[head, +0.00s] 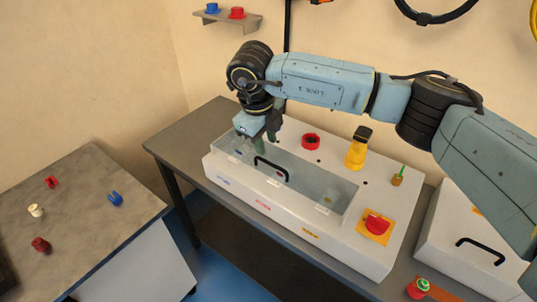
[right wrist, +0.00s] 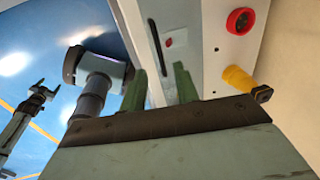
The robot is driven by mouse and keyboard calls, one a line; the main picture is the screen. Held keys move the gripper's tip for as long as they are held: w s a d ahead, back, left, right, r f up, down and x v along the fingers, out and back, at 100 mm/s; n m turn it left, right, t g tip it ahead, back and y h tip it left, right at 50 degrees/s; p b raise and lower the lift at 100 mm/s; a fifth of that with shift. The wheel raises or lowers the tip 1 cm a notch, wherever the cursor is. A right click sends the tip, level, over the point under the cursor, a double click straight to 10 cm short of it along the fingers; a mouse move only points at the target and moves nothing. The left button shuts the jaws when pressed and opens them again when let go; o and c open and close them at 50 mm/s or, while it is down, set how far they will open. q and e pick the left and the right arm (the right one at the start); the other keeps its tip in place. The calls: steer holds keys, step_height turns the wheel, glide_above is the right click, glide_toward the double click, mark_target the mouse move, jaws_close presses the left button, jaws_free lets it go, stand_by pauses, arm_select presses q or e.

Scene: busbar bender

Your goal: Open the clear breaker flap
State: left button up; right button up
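The clear breaker flap (head: 310,188) lies over the long recess in the white box (head: 215,165), looking shut. Its black bar handle (head: 270,167) stands near the front long edge; what seems to be the handle also shows in the right wrist view (right wrist: 156,42). My right gripper (head: 265,143) points down over the flap's left end, just left of and behind the handle. In the right wrist view its two green fingers (right wrist: 160,82) are apart with nothing between them. My left gripper (right wrist: 42,90) seems to show far off in that view, prongs apart; the head view does not show it.
A red ring-shaped button (head: 311,141), a yellow post with a black top (head: 357,148) and a red knob on a yellow plate (head: 376,224) stand around the recess. A second white box with a black handle (head: 480,251) is at right. Small coloured parts lie on the left table (head: 85,195).

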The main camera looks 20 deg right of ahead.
mark_target(270, 163)
steer(key=f, duration=0.4)
steer(key=d+f, duration=0.1)
steer(key=f, duration=0.1)
steer(key=shift+w+f+p, duration=0.3)
steer(key=shift+w, duration=0.1)
jaws_close()
